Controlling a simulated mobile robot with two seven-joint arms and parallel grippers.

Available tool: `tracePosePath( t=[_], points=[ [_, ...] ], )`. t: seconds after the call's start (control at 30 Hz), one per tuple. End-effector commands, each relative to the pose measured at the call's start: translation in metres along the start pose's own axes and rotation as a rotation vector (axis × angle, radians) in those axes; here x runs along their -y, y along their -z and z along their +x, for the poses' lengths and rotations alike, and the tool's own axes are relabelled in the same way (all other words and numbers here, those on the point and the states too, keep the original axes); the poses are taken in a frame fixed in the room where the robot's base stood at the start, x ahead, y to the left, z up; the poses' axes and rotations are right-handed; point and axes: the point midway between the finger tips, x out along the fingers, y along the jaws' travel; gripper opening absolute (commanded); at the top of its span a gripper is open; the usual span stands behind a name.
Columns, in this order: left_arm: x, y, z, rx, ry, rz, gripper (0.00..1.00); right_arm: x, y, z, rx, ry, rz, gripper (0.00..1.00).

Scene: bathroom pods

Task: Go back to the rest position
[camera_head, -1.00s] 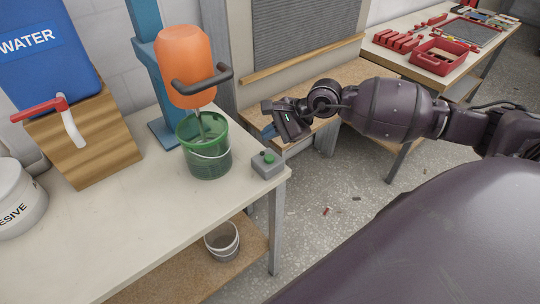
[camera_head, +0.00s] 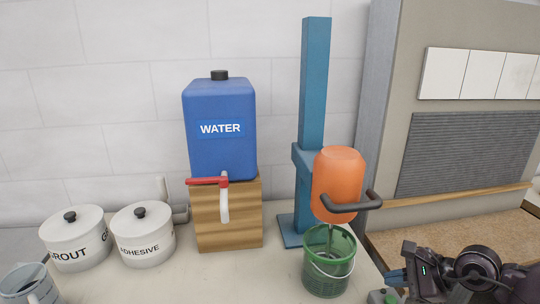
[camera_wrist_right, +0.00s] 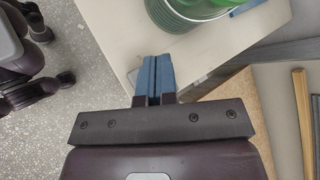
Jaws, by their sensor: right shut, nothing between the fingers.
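My right gripper (camera_head: 394,278) is at the lower right of the head view, beside the front right corner of the workbench. In the right wrist view its blue fingers (camera_wrist_right: 152,78) are pressed together with nothing between them. The right arm's dark wrist reaches in from the right edge. The gripper is apart from the green bucket (camera_head: 330,272), which stands under the orange mixer (camera_head: 337,180). My left gripper does not show in the head view.
A grey box with a green button (camera_head: 384,297) sits near the gripper at the bench corner. A blue water container (camera_head: 219,150) stands on a wooden block (camera_head: 228,235). White grout (camera_head: 78,245) and adhesive (camera_head: 143,243) pots stand left. A wooden bench (camera_head: 440,240) is at right.

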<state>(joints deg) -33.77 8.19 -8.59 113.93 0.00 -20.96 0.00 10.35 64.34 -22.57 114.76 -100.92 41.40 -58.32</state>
Motion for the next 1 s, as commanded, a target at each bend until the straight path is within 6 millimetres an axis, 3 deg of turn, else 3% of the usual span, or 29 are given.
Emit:
tracePosePath(
  t=[0.2,0.37,0.47,0.63,0.8,0.83,1.0],
  points=[
    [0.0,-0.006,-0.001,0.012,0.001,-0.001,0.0,-0.044,-0.031,0.028,0.357,0.016,0.621,0.0],
    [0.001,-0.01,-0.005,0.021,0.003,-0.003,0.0,-0.061,-0.037,0.034,0.616,0.04,1.18,0.0],
    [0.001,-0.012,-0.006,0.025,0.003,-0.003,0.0,-0.071,-0.028,0.035,0.764,0.059,1.543,0.0],
    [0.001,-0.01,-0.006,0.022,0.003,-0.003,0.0,-0.097,0.005,0.037,0.998,0.107,2.165,0.0],
    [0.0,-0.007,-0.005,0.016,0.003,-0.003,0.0,-0.144,0.048,0.043,1.223,0.176,2.791,0.0],
    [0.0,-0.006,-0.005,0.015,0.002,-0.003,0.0,-0.155,0.055,0.044,-1.242,-0.186,-2.852,0.0],
    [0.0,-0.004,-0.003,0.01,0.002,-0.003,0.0,-0.218,0.084,0.053,-0.999,-0.184,-2.34,0.0]
  ],
)
